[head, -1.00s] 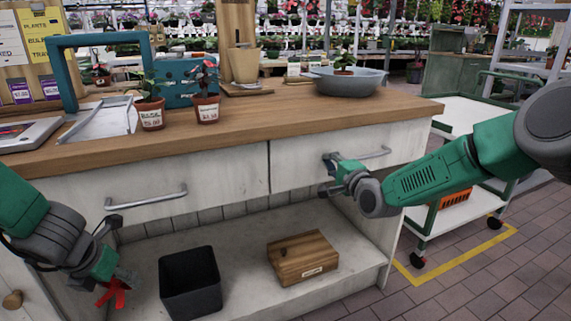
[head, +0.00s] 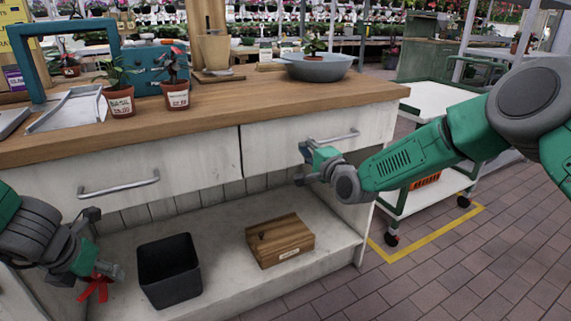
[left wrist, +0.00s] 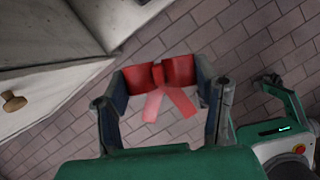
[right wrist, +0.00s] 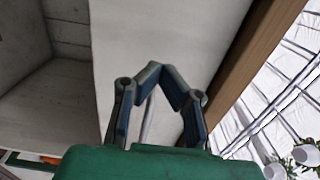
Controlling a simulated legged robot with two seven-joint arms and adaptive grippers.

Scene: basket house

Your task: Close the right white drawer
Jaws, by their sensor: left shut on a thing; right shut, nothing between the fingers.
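The right white drawer (head: 280,146) is under the wooden countertop, and its front looks about level with the left drawer front (head: 200,165). Its metal handle (head: 338,137) runs across the front. My right gripper (head: 303,166) is shut and empty at the drawer front, by the handle's left end; I cannot tell whether it touches. In the right wrist view its fingertips (right wrist: 168,72) meet before the white front (right wrist: 125,45), with part of the handle (right wrist: 148,118) behind them. My left gripper (head: 104,272) is shut on a red bow (left wrist: 160,75), at the lower left.
A black bin (head: 170,270) and a wooden box (head: 280,240) stand on the shelf below. Potted plants (head: 120,100) and a grey bowl (head: 318,68) stand on the countertop (head: 225,108). A white cart (head: 440,97) is to the right, behind my right arm.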

